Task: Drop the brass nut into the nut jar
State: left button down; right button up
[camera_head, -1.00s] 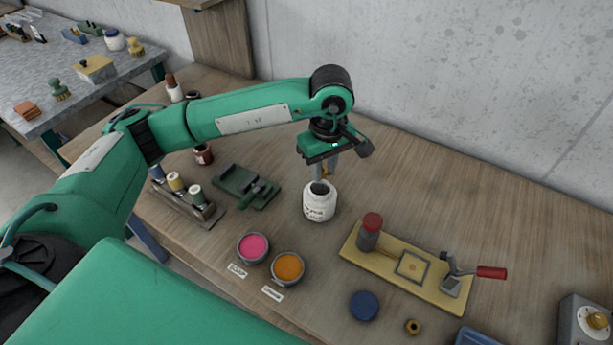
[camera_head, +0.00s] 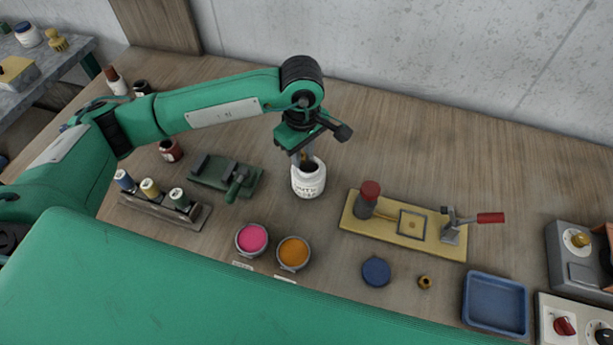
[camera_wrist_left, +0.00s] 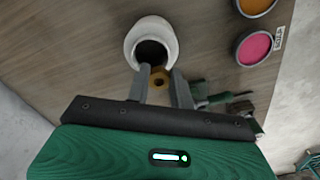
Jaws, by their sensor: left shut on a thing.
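The white nut jar (camera_head: 309,184) stands open and upright on the wooden bench, with a dark mouth and lettering on its front. It also shows in the left wrist view (camera_wrist_left: 151,32). My left gripper (camera_head: 302,157) is at the back-left of the jar's mouth, pointing down. In the left wrist view its fingers (camera_wrist_left: 160,80) are shut on a brass nut (camera_wrist_left: 159,77), which appears right by the jar's rim. I cannot tell whether the nut is over the opening. Another brass nut (camera_head: 424,282) lies on the bench at the front right. My right gripper is not in view.
A blue round lid (camera_head: 376,271) and a blue tray (camera_head: 495,304) lie at the front right. Pink (camera_head: 251,238) and orange (camera_head: 293,252) pots stand in front of the jar. A yellow board with a red-handled clamp (camera_head: 410,228) is to the right. A green tool (camera_head: 226,176) is left.

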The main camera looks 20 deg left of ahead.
pick_arm(q)
jog(key=shift+f, duration=1)
jog(key=c, duration=1.2)
grip_release()
jog(key=shift+o, duration=0.3)
jog(key=shift+r+b, duration=0.3)
jog(key=shift+r, duration=0.1)
notch_tip(320, 180, up, 13)
jog(key=b, duration=0.3)
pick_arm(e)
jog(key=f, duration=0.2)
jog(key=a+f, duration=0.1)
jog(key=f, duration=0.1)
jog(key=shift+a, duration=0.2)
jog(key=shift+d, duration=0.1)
